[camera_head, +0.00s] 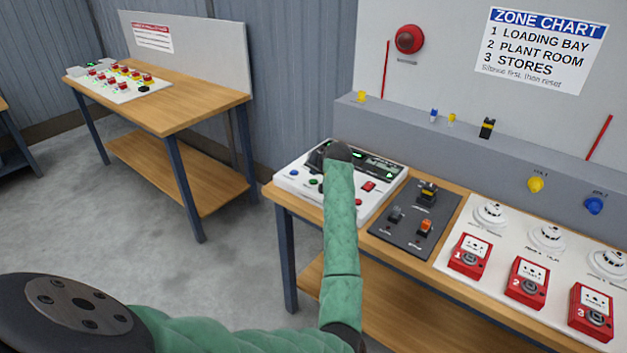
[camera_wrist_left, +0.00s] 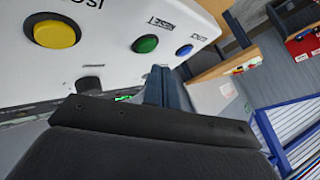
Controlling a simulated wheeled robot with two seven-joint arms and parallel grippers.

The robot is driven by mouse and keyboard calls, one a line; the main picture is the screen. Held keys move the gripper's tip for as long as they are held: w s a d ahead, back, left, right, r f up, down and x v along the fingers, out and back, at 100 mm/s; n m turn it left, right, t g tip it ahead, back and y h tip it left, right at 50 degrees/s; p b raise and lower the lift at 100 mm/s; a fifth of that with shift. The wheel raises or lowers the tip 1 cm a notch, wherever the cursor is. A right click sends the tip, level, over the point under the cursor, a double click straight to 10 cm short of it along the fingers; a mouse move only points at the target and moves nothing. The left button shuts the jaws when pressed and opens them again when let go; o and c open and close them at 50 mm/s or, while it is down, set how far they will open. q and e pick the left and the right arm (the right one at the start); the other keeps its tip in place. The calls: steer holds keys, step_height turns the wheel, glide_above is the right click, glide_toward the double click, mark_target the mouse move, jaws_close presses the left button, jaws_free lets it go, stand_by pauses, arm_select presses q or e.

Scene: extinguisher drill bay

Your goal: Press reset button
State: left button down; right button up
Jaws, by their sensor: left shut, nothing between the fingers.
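The white alarm panel (camera_head: 365,209) stands on the near wooden bench. It has a blue button (camera_head: 293,173) and a green button (camera_head: 313,181) at its left front. My left gripper (camera_head: 317,160) is over the panel's left part, just behind these buttons; the wrist hides part of the panel. In the left wrist view the green button (camera_wrist_left: 145,44) has a small upside-down label that looks like RESET. A yellow button (camera_wrist_left: 54,33) and the blue button (camera_wrist_left: 184,50) flank it. The shut, empty fingers (camera_wrist_left: 161,84) show below the green button; contact cannot be told. My right gripper is not in view.
A dark switch plate (camera_head: 408,237) lies right of the panel, then a white board (camera_head: 455,221) with red call points and detectors. A grey ledge (camera_head: 400,118) runs behind. Another bench (camera_head: 190,95) stands at the left, with open floor between.

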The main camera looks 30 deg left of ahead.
mark_target(315, 182)
arm_select(q)
steer(key=shift+r+p, duration=1.5)
steer(key=shift+r, duration=0.6)
